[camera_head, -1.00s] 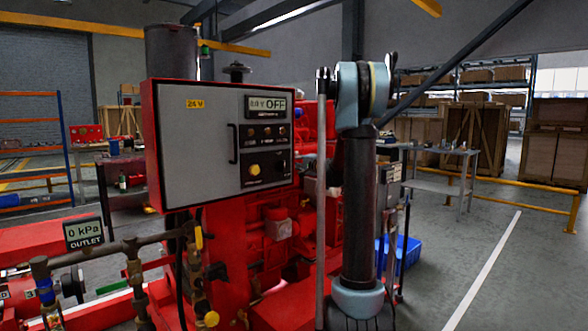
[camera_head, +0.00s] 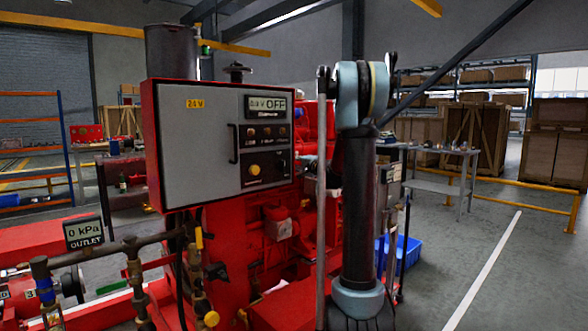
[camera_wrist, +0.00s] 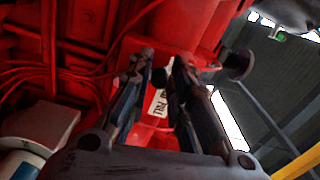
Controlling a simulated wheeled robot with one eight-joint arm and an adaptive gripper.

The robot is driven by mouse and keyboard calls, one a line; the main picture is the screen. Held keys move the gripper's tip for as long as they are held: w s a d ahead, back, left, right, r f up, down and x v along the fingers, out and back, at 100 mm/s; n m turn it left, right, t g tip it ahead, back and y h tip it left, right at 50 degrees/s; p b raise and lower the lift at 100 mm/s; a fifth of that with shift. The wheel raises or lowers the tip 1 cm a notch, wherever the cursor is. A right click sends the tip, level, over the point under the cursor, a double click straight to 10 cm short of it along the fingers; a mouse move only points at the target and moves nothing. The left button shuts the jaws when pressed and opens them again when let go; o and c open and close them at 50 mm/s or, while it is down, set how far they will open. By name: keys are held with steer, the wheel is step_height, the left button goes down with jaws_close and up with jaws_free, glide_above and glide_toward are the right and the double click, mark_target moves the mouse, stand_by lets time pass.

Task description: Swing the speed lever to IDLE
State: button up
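In the wrist view the two dark fingers of my gripper (camera_wrist: 161,78) stand apart with a gap between them, pointing at the red engine. A white label (camera_wrist: 159,102) with dark lettering, perhaps "FULL", shows through the gap on a red surface. A small dark part beside the left fingertip may be the speed lever, but I cannot tell it from the finger. No IDLE mark is readable. In the head view the red diesel pumpset (camera_head: 278,235) stands left of my arm. My gripper and the lever cannot be made out there.
The grey control panel (camera_head: 200,140), reading OFF, stands in front of the engine. A dark round knob (camera_wrist: 239,64) shows right of the fingers. The floor on the right is open.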

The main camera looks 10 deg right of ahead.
steer(key=shift+o, duration=1)
steer(key=shift+w+f, duration=0.1)
steer(key=v, duration=0.6)
